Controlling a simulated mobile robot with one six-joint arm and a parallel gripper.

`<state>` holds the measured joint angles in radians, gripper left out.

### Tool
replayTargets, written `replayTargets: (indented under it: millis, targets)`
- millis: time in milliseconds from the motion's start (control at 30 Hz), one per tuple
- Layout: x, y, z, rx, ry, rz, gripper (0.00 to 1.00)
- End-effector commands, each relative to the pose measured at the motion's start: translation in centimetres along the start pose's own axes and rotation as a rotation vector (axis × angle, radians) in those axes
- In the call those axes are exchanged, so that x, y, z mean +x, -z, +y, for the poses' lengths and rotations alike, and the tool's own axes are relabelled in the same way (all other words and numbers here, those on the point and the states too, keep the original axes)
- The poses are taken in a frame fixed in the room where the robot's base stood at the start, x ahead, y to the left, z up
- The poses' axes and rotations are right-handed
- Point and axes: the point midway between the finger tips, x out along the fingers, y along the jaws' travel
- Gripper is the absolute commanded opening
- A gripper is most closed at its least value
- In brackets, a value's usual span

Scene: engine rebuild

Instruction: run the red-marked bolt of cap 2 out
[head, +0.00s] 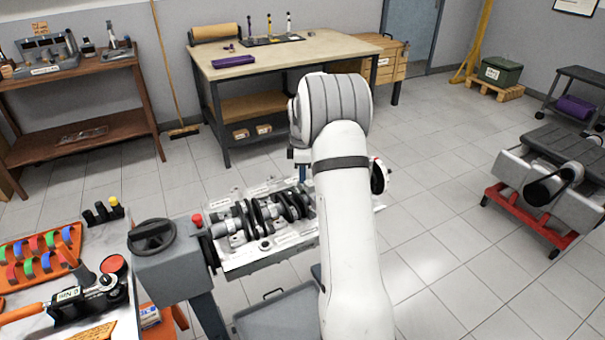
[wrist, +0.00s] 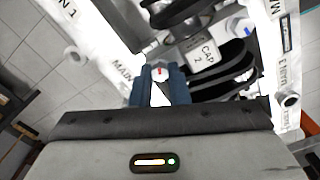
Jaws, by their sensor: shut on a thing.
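In the wrist view, cap 2 (wrist: 203,53) carries a white label reading CAP 2. The red-marked bolt (wrist: 160,73) is at its left end, its pale head showing a red stripe. My gripper (wrist: 160,88) has its blue-grey fingers shut on this bolt from both sides. How far the bolt stands out of the cap cannot be told. A blue-marked bolt (wrist: 246,54) is at the cap's other end. In the head view, the engine block (head: 272,243) with its dark crankshaft lies on a stand; my arm hides most of my gripper and cap 2.
A handwheel (head: 152,235) is at the stand's left end. A tool bench with an orange tray (head: 10,301) is at the lower left. A workbench (head: 290,55) stands behind.

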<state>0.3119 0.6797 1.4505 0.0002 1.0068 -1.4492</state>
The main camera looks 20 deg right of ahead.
Motion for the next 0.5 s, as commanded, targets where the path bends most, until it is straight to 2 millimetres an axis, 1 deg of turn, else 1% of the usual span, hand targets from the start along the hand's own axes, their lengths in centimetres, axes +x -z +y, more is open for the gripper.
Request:
replayTargets:
  millis: [33, 300, 500]
  targets:
    - [0.58, -0.05, -0.31, -0.035, 0.013, -0.002, 0.0]
    - [0.6, -0.04, -0.34, -0.202, 0.014, 0.0, 0.0]
    - [0.6, -0.04, -0.36, -0.268, 0.015, 0.0, 0.0]
